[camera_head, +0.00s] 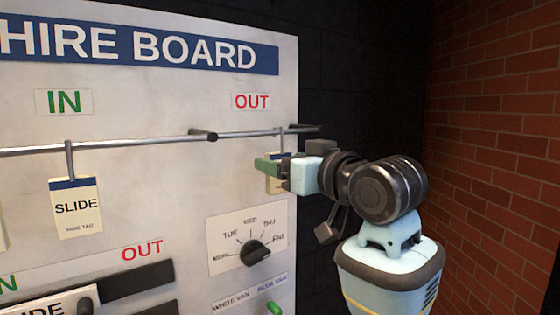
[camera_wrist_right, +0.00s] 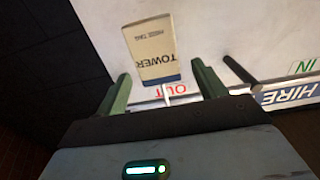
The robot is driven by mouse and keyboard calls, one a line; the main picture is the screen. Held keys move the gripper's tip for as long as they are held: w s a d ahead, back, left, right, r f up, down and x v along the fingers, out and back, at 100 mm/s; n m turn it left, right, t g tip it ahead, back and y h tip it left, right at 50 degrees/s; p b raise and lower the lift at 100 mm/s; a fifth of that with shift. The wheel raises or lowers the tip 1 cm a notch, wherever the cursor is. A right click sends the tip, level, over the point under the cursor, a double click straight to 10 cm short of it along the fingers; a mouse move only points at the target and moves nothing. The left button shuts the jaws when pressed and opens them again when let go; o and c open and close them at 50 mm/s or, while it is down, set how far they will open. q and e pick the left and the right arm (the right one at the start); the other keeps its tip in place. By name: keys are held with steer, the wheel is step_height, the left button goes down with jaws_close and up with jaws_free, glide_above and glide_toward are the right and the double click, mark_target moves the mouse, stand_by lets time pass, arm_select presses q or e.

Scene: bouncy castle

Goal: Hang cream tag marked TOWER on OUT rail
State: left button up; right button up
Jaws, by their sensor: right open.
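The cream tag marked TOWER (camera_wrist_right: 154,45) shows upside down in the right wrist view, with its blue band and pale hook towards the rail. In the head view the tag (camera_head: 278,185) is mostly hidden behind my right gripper (camera_head: 272,168), below the OUT rail (camera_head: 255,133). The hook appears to meet the rail, and the tag appears to hang from it. My right gripper (camera_wrist_right: 161,72) is open, with one green finger on each side of the tag and gaps visible between. My left gripper is not in view.
A SLIDE tag (camera_head: 76,207) hangs on the IN rail (camera_head: 110,143). A dark knob (camera_head: 203,135) lies between the rail sections. A day dial (camera_head: 256,252) sits below my right gripper. A brick wall (camera_head: 495,150) stands at the right.

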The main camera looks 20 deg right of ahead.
steer(key=shift+v, duration=2.7)
steer(key=s+d+f+m+g+h, duration=0.1)
steer(key=s+f+g+h, duration=0.15)
steer(key=f, duration=1.45)
steer(key=s+d+f+m+g+h, duration=0.1)
steer(key=f+g, duration=0.3)
steer(key=f, duration=1.3)
steer(key=s+d+f+g+h, duration=0.1)
steer(key=s+f+g, duration=0.3)
steer(key=s+f, duration=0.9)
steer(key=s+d+f+g+h, duration=0.2)
steer(key=s+f+g, duration=0.2)
steer(key=s+f, duration=0.95)
steer(key=w+a+f+t+y, duration=0.2)
steer(key=w+f+t, duration=0.2)
steer(key=f+t, duration=0.3)
steer(key=shift+a, duration=0.4)
